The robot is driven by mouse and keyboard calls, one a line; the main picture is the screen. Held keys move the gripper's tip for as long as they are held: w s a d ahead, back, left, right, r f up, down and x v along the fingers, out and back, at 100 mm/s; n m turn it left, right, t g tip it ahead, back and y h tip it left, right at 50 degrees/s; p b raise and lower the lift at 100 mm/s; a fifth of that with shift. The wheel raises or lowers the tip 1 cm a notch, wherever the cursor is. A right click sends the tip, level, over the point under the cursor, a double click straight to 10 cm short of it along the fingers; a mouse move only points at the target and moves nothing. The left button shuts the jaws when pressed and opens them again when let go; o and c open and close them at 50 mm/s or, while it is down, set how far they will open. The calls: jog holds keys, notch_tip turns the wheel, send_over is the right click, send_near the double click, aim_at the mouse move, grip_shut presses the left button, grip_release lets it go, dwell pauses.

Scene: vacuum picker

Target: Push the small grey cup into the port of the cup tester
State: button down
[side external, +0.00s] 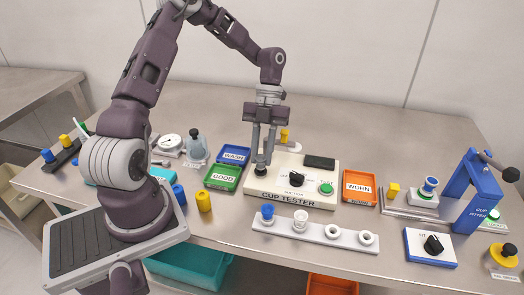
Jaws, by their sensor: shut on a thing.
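The cup tester (281,198) is a cream box with a black dial (297,180), a green button (326,188) and a dark display (319,161). My gripper (262,158) points down over the tester's left part, its fingers close together. It is shut on a small dark grey thing (260,169), which looks like the small grey cup, low at the tester's top. The port is not clear to see; the fingers and the held thing cover that spot. I cannot tell whether the cup is in the port or just above it.
Blue WASH (234,155), green GOOD (222,177) and orange WORN (359,188) trays flank the tester. A white rack (314,231) with a blue cup and a white cup stands in front. The blue cup fitter (474,190) is at the right. A yellow piece (284,135) stands behind my fingers.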

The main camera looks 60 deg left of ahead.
jog(key=shift+f, duration=0.55)
dwell(0.6)
jog(key=c, duration=1.1)
grip_release()
jog(key=shift+c, duration=0.2)
jog(key=v, duration=0.5)
jog(key=shift+w+a+r, duration=0.15)
jog(key=shift+r, duration=0.3)
